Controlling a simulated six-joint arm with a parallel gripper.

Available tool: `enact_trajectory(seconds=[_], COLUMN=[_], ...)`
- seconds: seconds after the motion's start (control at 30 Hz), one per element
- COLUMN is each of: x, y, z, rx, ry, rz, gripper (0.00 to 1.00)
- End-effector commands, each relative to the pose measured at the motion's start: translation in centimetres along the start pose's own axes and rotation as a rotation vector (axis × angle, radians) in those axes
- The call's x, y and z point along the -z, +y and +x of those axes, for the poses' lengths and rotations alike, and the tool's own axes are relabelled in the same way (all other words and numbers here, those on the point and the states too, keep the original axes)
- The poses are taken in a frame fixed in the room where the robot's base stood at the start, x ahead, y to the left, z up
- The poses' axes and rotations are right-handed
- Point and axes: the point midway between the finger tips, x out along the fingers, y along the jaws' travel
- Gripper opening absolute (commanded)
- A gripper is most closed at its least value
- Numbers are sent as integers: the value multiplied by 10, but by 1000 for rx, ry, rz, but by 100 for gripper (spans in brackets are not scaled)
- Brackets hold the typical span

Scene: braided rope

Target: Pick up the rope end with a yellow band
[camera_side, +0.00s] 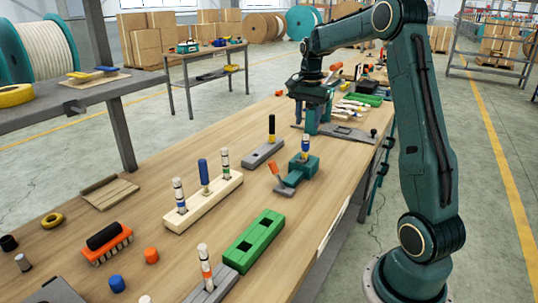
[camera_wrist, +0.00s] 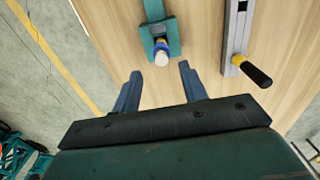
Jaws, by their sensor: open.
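A short upright rope end with a white tip and a blue band stands in a teal clamp (camera_side: 297,170). In the wrist view this rope end (camera_wrist: 161,52) also shows a little yellow beside the blue, ahead of my fingers and between their lines. My gripper (camera_side: 318,122) is open and empty, above the bench behind the teal clamp in the side view. In the wrist view its two fingers (camera_wrist: 160,85) stand wide apart, pointing toward the clamp. The rope end is apart from both fingers.
A black piece with yellow (camera_side: 271,128) stands in a grey block (camera_side: 262,153) close by. A wooden block (camera_side: 205,203) holds several upright pieces.

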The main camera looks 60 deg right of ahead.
Motion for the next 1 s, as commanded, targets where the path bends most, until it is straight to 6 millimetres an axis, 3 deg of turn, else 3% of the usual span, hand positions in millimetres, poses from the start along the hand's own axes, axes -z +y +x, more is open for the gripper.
enact_trajectory(seconds=[0.23,0.67,1.0], x=[0,0,2], y=[0,0,-2], z=[34,46,80], rx=[-1,0,-2], ry=[-1,0,-2], rz=[0,0,-1], gripper=[43,43,43])
